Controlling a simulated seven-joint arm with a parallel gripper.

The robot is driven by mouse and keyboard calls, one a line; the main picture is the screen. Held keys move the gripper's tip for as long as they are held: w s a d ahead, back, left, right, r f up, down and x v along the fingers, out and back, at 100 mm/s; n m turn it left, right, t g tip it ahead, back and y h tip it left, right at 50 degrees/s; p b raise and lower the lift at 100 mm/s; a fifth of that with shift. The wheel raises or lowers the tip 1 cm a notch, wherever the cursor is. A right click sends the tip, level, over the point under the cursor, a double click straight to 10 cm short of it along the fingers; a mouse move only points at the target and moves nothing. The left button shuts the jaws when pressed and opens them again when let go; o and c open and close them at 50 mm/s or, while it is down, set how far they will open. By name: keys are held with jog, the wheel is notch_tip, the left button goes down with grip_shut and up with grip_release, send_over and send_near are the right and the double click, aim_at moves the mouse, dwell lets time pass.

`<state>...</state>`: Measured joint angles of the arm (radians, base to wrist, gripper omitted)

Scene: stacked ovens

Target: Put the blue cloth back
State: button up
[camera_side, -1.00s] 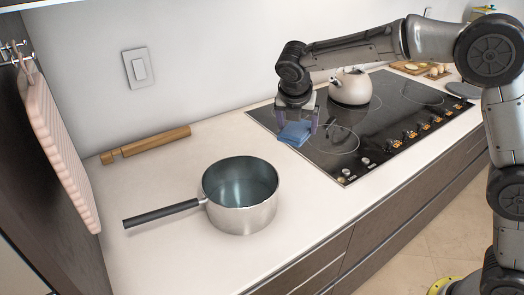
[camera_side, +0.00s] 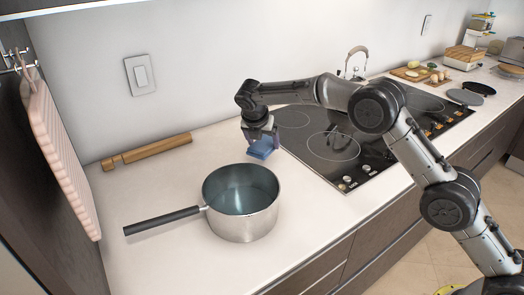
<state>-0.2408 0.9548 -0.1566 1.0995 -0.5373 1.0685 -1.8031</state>
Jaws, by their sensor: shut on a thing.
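My gripper (camera_side: 261,140) is shut on the blue cloth (camera_side: 263,149), a small folded bundle. It holds the cloth just behind and a little right of the steel saucepan (camera_side: 243,217), near the left edge of the black cooktop (camera_side: 320,166). The cloth appears to be above the counter, though its exact height is hard to tell. The fingers partly hide the cloth's top.
The saucepan's black handle (camera_side: 162,221) points left. A pink quilted mitt or towel (camera_side: 62,155) hangs from hooks (camera_side: 14,60) at the left. Pale counter (camera_side: 150,270) is clear in front. A kettle (camera_side: 352,68) stands behind my arm.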

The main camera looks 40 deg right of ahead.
aim_at(261, 146)
jog(key=shift+w+f, duration=0.2)
jog(key=shift+f, duration=1.6)
jog(key=shift+f, duration=0.1)
jog(key=o, duration=0.9)
jog(key=v, duration=1.2)
